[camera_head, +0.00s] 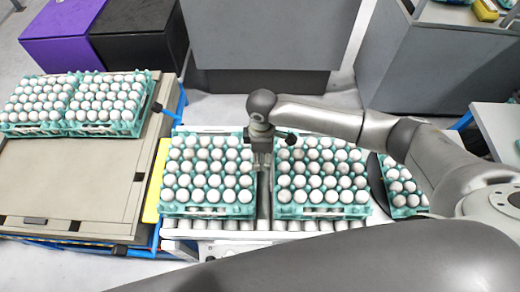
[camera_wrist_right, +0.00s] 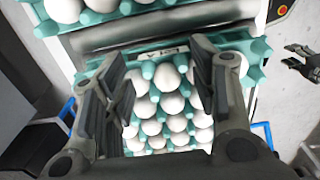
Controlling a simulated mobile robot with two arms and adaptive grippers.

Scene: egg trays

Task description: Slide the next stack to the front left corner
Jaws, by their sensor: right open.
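Stacks of teal trays with white eggs stand on a roller conveyor: a left stack (camera_head: 207,210), a middle stack (camera_head: 322,211) and a right stack (camera_head: 408,212) partly behind my right arm. Two more stacks (camera_head: 32,130) (camera_head: 105,130) stand side by side on the beige table at far left. My right gripper (camera_head: 263,165) is open and points down at the gap between the left and middle conveyor stacks. In the right wrist view its fingers (camera_wrist_right: 160,85) are spread over a teal egg tray (camera_wrist_right: 135,145); contact cannot be told. A dark gripper, apparently my left, shows at right (camera_wrist_right: 303,62).
The beige table (camera_head: 70,190) has bare room in front of its stacks. A yellow strip (camera_head: 155,185) lies between table and conveyor (camera_head: 240,228). Purple (camera_head: 60,35) and black (camera_head: 135,30) boxes and grey cabinets (camera_head: 270,35) stand behind.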

